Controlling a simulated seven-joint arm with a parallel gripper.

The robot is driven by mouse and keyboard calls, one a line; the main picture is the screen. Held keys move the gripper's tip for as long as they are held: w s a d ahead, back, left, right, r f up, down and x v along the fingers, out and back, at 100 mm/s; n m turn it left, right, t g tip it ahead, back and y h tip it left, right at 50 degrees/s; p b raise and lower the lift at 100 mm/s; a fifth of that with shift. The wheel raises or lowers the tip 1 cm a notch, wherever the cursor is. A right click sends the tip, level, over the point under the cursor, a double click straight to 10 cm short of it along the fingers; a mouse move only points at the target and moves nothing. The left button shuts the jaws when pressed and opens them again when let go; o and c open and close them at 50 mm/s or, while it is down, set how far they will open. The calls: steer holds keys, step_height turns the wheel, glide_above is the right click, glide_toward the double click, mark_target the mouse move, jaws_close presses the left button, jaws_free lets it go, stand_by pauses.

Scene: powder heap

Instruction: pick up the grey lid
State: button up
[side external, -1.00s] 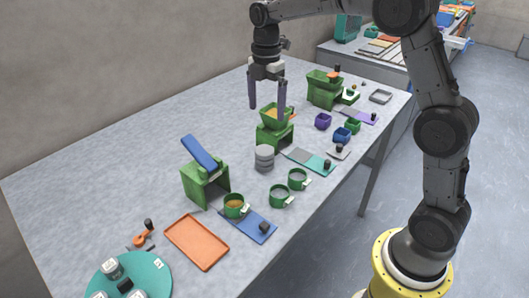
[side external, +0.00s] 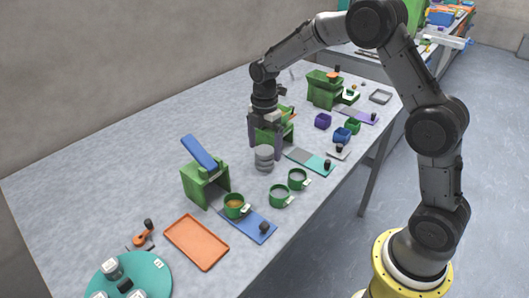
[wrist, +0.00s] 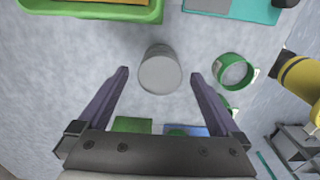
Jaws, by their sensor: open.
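The grey lid (wrist: 158,75) is a round grey disc in the wrist view. It appears to be the top of a grey cylindrical container (side external: 264,163) standing on the table. My gripper (side external: 264,151) is open and empty, pointing down just above or beside the container's top. In the wrist view its two purple fingers (wrist: 160,76) stand apart on either side of the lid, with visible gaps. Whether the fingertips are level with the lid I cannot tell.
A green stand with a hopper (side external: 268,137) is close behind the container. Green cups (side external: 279,199) and a teal-grey mat (side external: 313,162) stand nearby. A green stand with a blue slanted plate (side external: 200,153) is at left, near an orange tray (side external: 190,258). The table's back left is clear.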

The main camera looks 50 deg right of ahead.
steer(key=shift+f, duration=0.1)
steer(key=shift+c, duration=0.2)
steer(key=c, duration=1.4)
steer(key=shift+o, duration=0.2)
